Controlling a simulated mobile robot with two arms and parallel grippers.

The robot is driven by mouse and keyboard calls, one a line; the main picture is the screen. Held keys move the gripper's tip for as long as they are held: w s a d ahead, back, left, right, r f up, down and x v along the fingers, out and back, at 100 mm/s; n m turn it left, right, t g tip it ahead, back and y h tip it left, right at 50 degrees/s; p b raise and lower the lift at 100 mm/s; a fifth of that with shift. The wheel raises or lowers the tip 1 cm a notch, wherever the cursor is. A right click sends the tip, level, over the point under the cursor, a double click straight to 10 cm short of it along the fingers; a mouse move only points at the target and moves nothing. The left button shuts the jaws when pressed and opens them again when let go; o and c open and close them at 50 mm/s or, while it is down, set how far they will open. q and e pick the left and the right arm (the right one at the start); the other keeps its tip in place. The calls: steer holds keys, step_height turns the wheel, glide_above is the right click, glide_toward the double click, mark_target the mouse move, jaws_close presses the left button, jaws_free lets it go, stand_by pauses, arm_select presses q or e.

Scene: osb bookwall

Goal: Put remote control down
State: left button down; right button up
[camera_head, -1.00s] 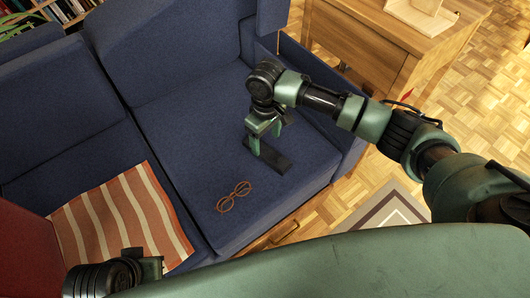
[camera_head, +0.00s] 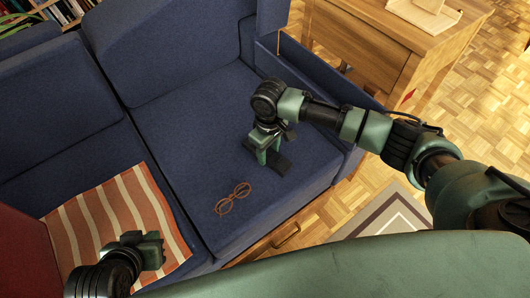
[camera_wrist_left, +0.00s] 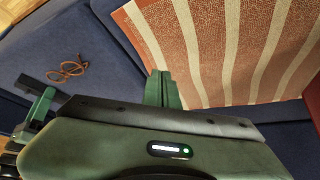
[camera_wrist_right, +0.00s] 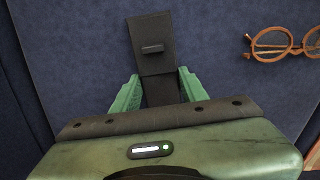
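The remote control (camera_wrist_right: 152,50) is a flat dark bar over the blue sofa seat (camera_head: 190,130). My right gripper (camera_head: 265,155) points down at it. In the right wrist view its green fingers (camera_wrist_right: 160,88) sit on either side of the remote and appear shut on it. Whether the remote touches the cushion I cannot tell. My left gripper (camera_head: 153,250) is above the striped cloth; in the left wrist view its fingers (camera_wrist_left: 162,88) are together and empty. The remote also shows in that view (camera_wrist_left: 42,84), beside my right gripper.
Orange-rimmed glasses (camera_head: 233,198) lie on the seat near the remote. An orange and cream striped cloth (camera_head: 118,220) covers the left seat. A wooden cabinet (camera_head: 370,50) stands beyond the sofa arm. The seat behind the glasses is clear.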

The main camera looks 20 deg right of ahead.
jaws_close()
steer(key=shift+r, duration=0.1)
